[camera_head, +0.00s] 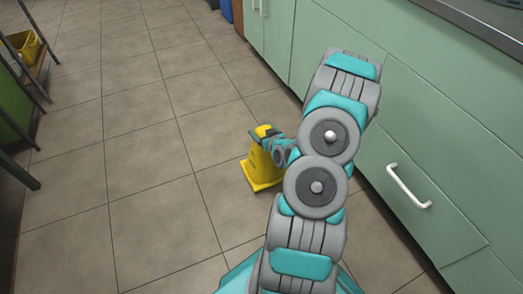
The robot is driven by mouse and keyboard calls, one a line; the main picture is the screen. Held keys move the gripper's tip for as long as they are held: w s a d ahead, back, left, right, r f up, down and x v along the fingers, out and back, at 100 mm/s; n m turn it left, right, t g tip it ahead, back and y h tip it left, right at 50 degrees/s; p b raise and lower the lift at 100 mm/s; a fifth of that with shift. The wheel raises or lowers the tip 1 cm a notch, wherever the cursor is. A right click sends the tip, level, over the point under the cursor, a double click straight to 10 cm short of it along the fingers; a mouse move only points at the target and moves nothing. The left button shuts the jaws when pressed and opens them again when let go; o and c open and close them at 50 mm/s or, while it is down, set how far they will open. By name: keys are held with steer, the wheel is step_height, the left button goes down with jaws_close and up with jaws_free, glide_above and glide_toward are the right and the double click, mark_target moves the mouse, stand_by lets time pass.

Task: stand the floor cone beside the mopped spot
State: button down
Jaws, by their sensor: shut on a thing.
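A yellow floor cone (261,172) with a square base stands upright, or nearly so, low over the tiled floor in the middle of the head view. I cannot tell whether its base touches the tiles. My gripper (264,135) is at the top of the cone and is shut on it. My arm comes from the lower right and hides part of the cone's right side. No wet or mopped spot can be made out on the visible tiles.
Pale green cabinets (450,155) with white handles line the right side under a counter. A dark-legged rack (22,70) with a yellow container (24,46) stands at the upper left. A blue object (227,10) is at the top. The tiled floor (140,150) left of the cone is clear.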

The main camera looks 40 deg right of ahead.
steer(key=shift+s+d+f, duration=0.1)
steer(key=shift+s+d, duration=0.05)
steer(key=shift+d, duration=0.05)
steer(key=b, duration=0.2)
steer(key=shift+w+d+f+b, duration=0.25)
steer(key=shift+w+f+b, duration=0.05)
steer(key=shift+w+b, duration=0.1)
steer(key=shift+w+d+f+b, duration=0.15)
steer(key=shift+w+b, duration=0.15)
steer(key=shift+b, duration=0.7)
steer(key=shift+w+d+r+b, duration=0.2)
steer(key=shift+w+d+b, duration=0.15)
steer(key=shift+b, duration=0.65)
steer(key=w+d+f, duration=0.2)
steer(key=w+d, duration=0.1)
steer(key=w, duration=0.2)
steer(key=w+d+f+b, duration=0.1)
steer(key=w+d+f, duration=0.1)
steer(key=w+d, duration=0.2)
steer(key=shift+w+f, duration=0.15)
steer(key=shift+w, duration=1.1)
steer(key=shift+a+f, duration=0.1)
